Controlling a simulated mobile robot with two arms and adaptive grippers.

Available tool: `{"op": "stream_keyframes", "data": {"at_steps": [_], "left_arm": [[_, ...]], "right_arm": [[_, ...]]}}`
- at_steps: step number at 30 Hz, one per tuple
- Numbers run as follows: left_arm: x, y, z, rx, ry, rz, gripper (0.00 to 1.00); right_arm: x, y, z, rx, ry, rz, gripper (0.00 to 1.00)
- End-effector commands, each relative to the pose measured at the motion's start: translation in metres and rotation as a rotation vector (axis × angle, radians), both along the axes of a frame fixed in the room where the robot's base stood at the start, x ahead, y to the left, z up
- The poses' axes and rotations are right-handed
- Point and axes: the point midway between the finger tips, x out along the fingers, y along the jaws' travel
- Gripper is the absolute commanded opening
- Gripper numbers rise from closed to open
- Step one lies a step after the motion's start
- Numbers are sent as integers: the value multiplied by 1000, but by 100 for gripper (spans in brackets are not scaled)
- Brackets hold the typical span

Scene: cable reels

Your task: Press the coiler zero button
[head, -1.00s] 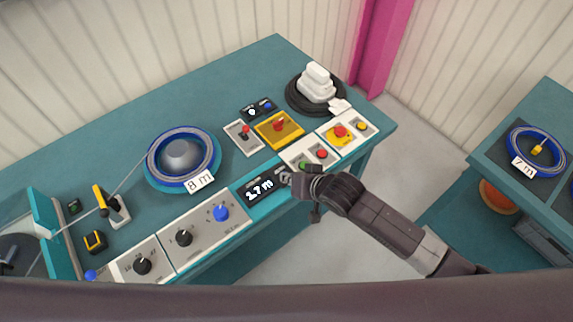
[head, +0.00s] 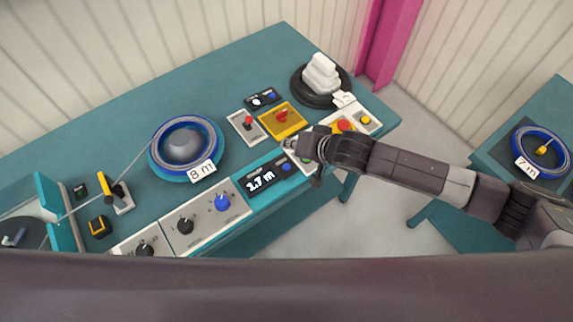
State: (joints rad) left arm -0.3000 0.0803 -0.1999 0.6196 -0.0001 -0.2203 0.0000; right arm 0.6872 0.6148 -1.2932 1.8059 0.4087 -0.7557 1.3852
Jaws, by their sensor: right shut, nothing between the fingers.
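The length display reading 2.7 m (head: 261,183) is on the bench's front edge. A small blue button (head: 287,166) sits at its right end, uncovered. My right gripper (head: 294,144) is shut and empty. It reaches in from the right over the white start/stop panel, beyond the front blue button and apart from it in the picture. It hides most of that panel; a bit of green (head: 306,160) shows. My left gripper is not in view.
A blue cable coil (head: 160,147) tagged 8 m sits left of the display. Large knobs (head: 222,203) line the front.

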Motion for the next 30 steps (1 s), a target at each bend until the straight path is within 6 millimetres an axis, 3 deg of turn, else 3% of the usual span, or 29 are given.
{"op": "stream_keyframes", "data": {"at_steps": [8, 21, 30], "left_arm": [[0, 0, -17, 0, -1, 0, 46], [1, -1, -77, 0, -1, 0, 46], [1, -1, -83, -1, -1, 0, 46]], "right_arm": [[0, 0, -16, -2, -1, 2, 0], [0, 0, -70, -2, -1, 2, 0], [0, 0, -88, 0, 0, 0, 0]]}}
